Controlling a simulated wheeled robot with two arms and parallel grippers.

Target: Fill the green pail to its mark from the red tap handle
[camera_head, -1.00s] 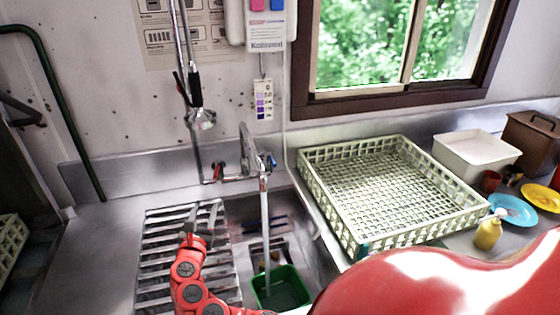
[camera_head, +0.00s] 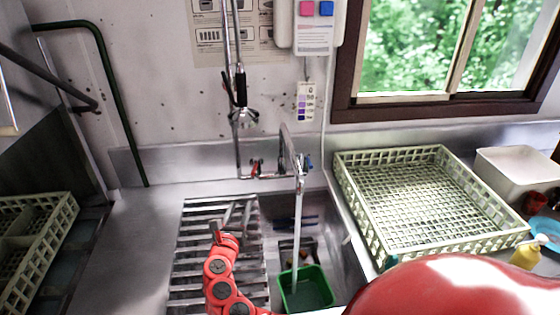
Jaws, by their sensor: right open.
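The green pail (camera_head: 304,306) stands in the sink basin under the spout (camera_head: 298,180). A stream of water (camera_head: 297,225) falls from the spout into it. Greenish water shows inside, but I cannot make out the mark or the exact level. The red tap handle (camera_head: 256,168) is on the left of the wall tap, a blue handle (camera_head: 308,163) on the right. My right gripper (camera_head: 238,206) is open and empty over the slatted rack, below and left of the red handle and apart from it. My left gripper is not in view.
A slatted metal rack (camera_head: 190,262) covers the left of the sink. A pale green dish crate (camera_head: 345,200) stands right of the basin, with a white tub (camera_head: 515,178) beyond. A hanging spray head (camera_head: 243,116) is above the tap. Bare counter (camera_head: 130,250) lies left.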

